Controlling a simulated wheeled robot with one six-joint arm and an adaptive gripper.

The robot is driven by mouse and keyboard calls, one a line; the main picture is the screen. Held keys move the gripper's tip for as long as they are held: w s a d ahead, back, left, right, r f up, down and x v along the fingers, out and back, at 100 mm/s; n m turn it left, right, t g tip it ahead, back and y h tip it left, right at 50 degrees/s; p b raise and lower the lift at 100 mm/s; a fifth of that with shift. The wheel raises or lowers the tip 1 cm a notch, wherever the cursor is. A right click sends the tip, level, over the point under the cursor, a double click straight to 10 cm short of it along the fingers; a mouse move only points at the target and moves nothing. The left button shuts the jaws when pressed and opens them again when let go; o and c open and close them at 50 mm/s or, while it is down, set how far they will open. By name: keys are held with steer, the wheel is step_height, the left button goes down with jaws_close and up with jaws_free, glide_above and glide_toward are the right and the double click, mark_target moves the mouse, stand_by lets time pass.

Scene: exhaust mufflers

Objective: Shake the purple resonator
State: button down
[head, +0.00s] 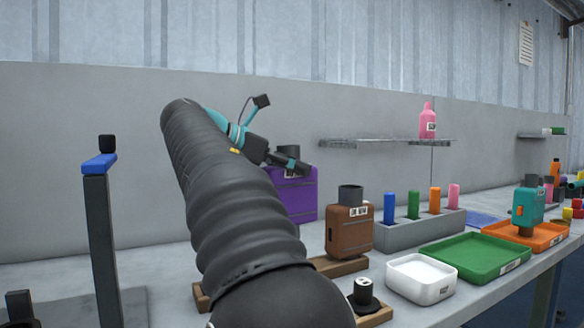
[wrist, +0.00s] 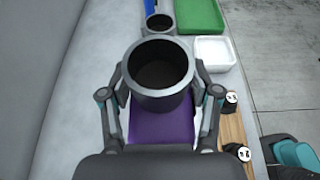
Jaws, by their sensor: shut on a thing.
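The purple resonator (head: 297,197) is a boxy purple body with a dark round neck on top. In the head view it is behind the brown resonator, partly hidden by my arm. In the wrist view its wide dark neck opening faces the camera, with the purple body (wrist: 160,128) below. My gripper (head: 290,162) is at its top. In the wrist view the fingers of my gripper (wrist: 162,78) are closed around the neck from both sides. I cannot tell whether its base touches the table.
A brown resonator (head: 349,228) stands in front on the right, near a wooden strip (head: 341,267). A white tray (head: 421,292), a green tray (head: 477,270) and a grey rack (head: 405,233) of coloured cylinders are further right. A post with a blue top (head: 99,164) stands left.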

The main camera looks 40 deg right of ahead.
mark_target(291, 151)
step_height(291, 151, up, 7)
step_height(291, 151, down, 7)
steer(key=b, duration=0.4)
step_height(291, 151, up, 5)
steer(key=p, duration=0.4)
steer(key=shift+r, duration=0.95)
step_height(291, 151, down, 7)
steer(key=b, duration=0.4)
step_height(291, 151, up, 3)
steer(key=p, duration=0.3)
steer(key=shift+r+p, duration=0.2)
steer(key=shift+p, duration=0.15)
steer(key=shift+r, duration=1.8)
step_height(291, 151, down, 7)
steer(key=b, duration=0.4)
step_height(291, 151, up, 3)
steer(key=p, duration=0.4)
steer(key=shift+r, duration=0.15)
step_height(291, 151, up, 2)
steer(key=shift+r+p, duration=0.1)
steer(key=shift+p, duration=0.3)
steer(key=shift+r, duration=0.8)
step_height(291, 151, down, 7)
steer(key=b, duration=0.5)
steer(key=shift+r, duration=1.55)
steer(key=shift+f, duration=1.55)
